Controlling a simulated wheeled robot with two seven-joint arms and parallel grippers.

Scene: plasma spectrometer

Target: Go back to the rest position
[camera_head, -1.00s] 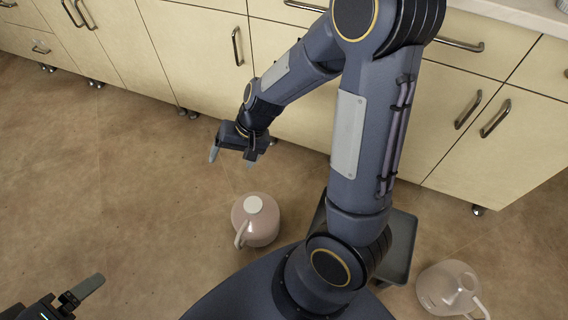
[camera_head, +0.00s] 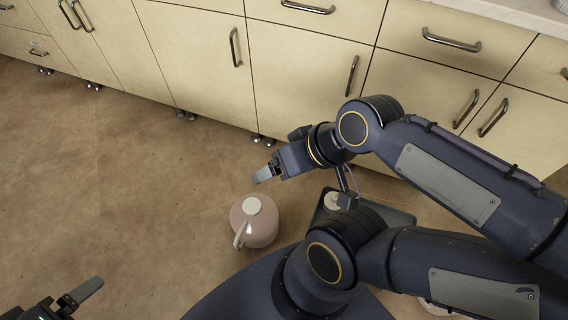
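My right arm is folded across the right side of the head view, its links running to the right edge. Its gripper (camera_head: 264,176) hangs over the floor above the pinkish jug and points left. Only one grey fingertip shows clearly, so its opening cannot be told. Nothing is visible in it. My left gripper (camera_head: 84,292) is at the bottom left corner, mostly out of frame. One grey finger shows, and its opening cannot be told.
A pinkish jug (camera_head: 264,224) with a pale lid stands on the floor, apart from my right gripper. A dark tray (camera_head: 403,217) and a second jug (camera_head: 437,308) are largely hidden by my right arm. Cream cabinets (camera_head: 190,60) line the back. Floor at left is clear.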

